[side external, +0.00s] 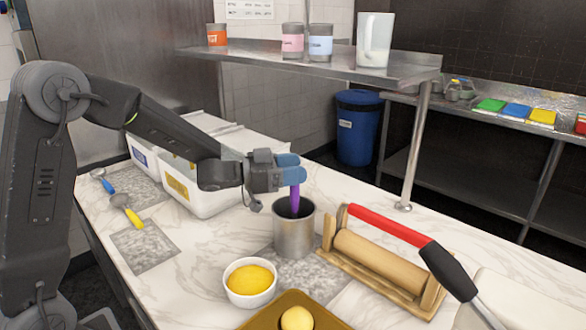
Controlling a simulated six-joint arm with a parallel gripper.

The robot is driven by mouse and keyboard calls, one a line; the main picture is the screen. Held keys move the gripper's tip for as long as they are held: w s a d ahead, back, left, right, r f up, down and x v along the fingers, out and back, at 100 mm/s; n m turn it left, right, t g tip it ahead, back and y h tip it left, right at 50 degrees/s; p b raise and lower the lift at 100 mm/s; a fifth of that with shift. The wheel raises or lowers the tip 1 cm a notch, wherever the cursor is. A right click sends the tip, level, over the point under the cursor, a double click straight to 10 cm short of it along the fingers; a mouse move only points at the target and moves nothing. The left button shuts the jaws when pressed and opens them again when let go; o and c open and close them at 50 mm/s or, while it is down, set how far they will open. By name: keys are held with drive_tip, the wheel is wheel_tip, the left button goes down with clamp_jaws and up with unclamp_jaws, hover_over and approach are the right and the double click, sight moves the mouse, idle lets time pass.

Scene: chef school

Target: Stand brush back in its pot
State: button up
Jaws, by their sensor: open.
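The brush (295,200) shows as a purple handle, close to upright. Its lower end is inside the metal pot (294,238), hidden by the rim and wall. The pot stands upright on the marble counter. My gripper (290,168), with blue fingertips, is just above the pot at the top of the handle. Its jaws are open, with the fingertips close around the handle's top. I cannot tell whether either finger touches it.
A wooden rolling pin on a stand (373,262) is right of the pot, with a red-and-black-handled tool (410,240) across it. A white bowl of yellow contents (250,297) and a tray with a dough ball (268,318) are in front. White bins (208,203) stand behind left.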

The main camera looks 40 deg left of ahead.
drive_tip(key=v, duration=1.3)
drive_tip(key=shift+s+a, duration=0.25)
drive_tip(key=shift+s, duration=0.1)
drive_tip(key=s+d+n+g+y, duration=0.3)
drive_tip(key=s+d+g+y, duration=0.1)
drive_tip(key=s, duration=0.5)
drive_tip(key=s+d+n+g+y, duration=0.3)
drive_tip(key=s+d+g+y, duration=0.1)
drive_tip(key=s, duration=0.5)
drive_tip(key=shift+d+r+n+g+y, duration=0.2)
drive_tip(key=shift+d+n+g+y, duration=0.2)
drive_tip(key=shift+g+y, duration=0.45)
